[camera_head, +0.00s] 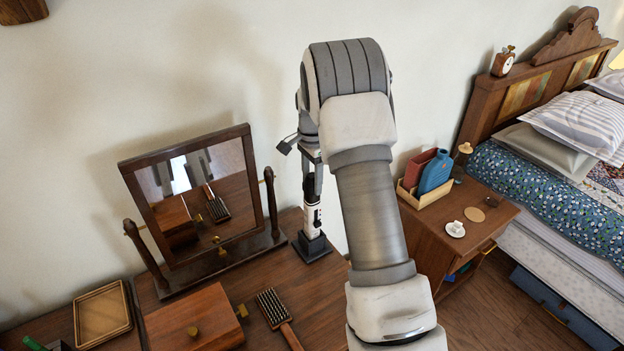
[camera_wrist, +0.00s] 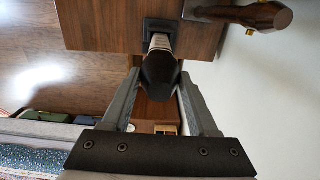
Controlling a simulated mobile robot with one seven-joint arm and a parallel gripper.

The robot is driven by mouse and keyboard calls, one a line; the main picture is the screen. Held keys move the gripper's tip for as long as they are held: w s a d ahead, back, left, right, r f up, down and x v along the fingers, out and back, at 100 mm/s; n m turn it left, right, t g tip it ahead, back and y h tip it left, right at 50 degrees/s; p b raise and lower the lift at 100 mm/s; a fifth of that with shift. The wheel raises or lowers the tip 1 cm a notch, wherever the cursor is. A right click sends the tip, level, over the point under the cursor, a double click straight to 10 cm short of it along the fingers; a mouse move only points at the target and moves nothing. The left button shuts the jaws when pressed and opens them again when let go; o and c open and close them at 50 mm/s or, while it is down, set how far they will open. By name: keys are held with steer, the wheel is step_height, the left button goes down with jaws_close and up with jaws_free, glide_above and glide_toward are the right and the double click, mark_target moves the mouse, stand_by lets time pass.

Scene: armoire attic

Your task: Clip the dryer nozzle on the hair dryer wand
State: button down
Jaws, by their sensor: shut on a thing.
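The hair dryer wand (camera_head: 313,216) stands upright on a black square base (camera_head: 312,248) on the dresser, to the right of the mirror. My gripper (camera_head: 312,182) is directly above the wand, pointing down. In the wrist view my gripper (camera_wrist: 160,76) is shut on the dark dryer nozzle (camera_wrist: 159,70), a finger on each side. The wand's pale body (camera_wrist: 160,42) shows just past the nozzle, in line with it. The nozzle hides the wand's top, so I cannot tell whether they are joined or only close.
A tilting mirror (camera_head: 205,203) stands close left of the wand. A wooden box (camera_head: 193,322), a brush (camera_head: 272,308) and a tray (camera_head: 102,315) lie on the dresser (camera_head: 318,290). A nightstand (camera_head: 455,235) and bed are at the right. The wall is close behind.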

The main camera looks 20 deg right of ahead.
steer(key=shift+f, duration=0.2)
jaws_free()
stand_by(0.5)
steer(key=shift+r, duration=0.15)
steer(key=shift+r+p, duration=2)
steer(key=shift+r, duration=0.9)
jaws_close()
